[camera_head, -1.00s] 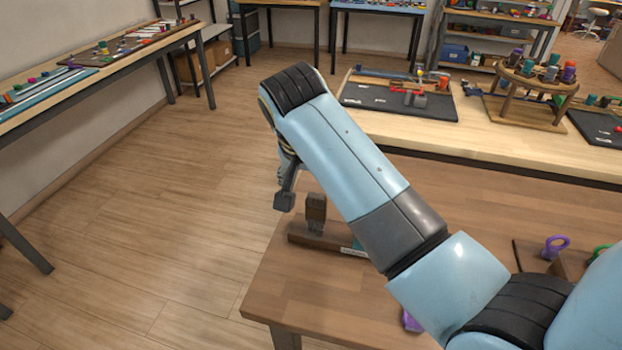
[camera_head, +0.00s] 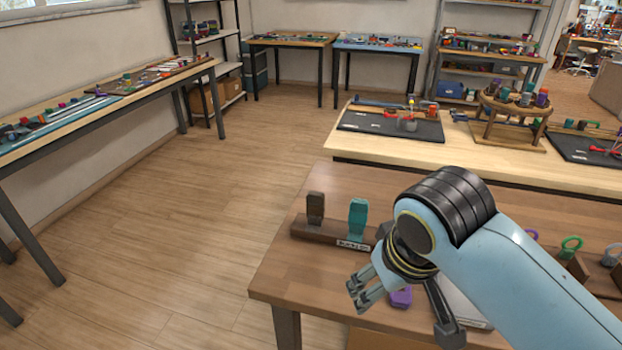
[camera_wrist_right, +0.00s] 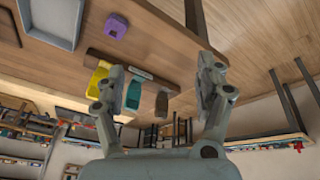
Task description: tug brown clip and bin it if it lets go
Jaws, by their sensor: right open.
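The brown clip (camera_head: 316,207) stands upright on a brown wooden rail (camera_head: 318,231) with a white label, near the table's far left corner. It also shows in the right wrist view (camera_wrist_right: 162,103). A teal clip (camera_head: 357,219) stands right of it on the rail; a yellow clip (camera_wrist_right: 97,81) shows in the wrist view. My right gripper (camera_head: 402,312) is open and empty, in front of and to the right of the brown clip, apart from it. In the wrist view its fingers (camera_wrist_right: 166,76) are spread wide. My left gripper is not in view.
A purple object (camera_head: 400,298) lies on the table near my right gripper. A pale grey tray (camera_head: 465,305) is partly hidden by my right arm. Ring-topped pieces (camera_head: 571,246) stand at the right. The table's left front corner is clear.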

